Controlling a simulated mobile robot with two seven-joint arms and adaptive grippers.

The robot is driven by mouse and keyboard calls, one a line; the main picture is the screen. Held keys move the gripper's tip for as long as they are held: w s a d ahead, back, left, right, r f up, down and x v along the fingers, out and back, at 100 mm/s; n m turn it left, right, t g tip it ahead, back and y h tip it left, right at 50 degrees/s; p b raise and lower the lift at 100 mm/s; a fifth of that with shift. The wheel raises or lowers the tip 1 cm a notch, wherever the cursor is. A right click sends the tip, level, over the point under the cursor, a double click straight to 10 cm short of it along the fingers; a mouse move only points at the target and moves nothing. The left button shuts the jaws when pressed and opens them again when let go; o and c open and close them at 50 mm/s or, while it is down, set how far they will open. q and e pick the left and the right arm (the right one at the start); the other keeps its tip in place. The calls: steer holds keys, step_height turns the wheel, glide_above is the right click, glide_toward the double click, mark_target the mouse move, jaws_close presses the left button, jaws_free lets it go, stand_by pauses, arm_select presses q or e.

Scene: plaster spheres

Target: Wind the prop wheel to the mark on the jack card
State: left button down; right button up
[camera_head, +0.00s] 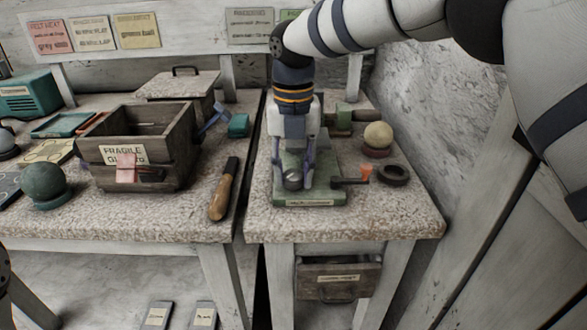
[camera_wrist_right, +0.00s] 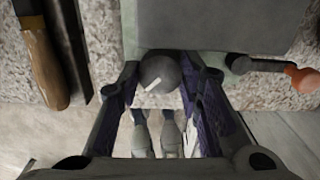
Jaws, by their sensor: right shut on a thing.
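My right gripper (camera_head: 292,184) points down over a green-based device (camera_head: 318,197) on the right bench. The device has a side crank with an orange tip (camera_head: 365,173). A round grey knob, apparently the prop wheel (camera_head: 293,181), sits at its front between the fingers. In the right wrist view the wheel (camera_wrist_right: 160,73) is held between the purple finger pads, and a short pale line on its face points down-left. Several cards hang on the back board, such as a white one (camera_head: 249,25); I cannot tell which is the jack card. My left gripper is out of view.
A cream sphere (camera_head: 378,135) and a dark ring (camera_head: 393,175) stand right of the device. On the left bench are a wooden-handled tool (camera_head: 224,190), a wooden crate (camera_head: 186,128) and a dark green sphere (camera_head: 43,181). A narrow gap separates the benches.

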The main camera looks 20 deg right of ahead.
steer(key=m, duration=0.6)
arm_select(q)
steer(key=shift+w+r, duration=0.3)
arm_select(e)
steer(key=m, duration=0.5)
steer(key=shift+m, duration=0.4)
steer(key=shift+f, duration=0.1)
steer(key=o, duration=1.2)
steer(key=shift+c, duration=0.2)
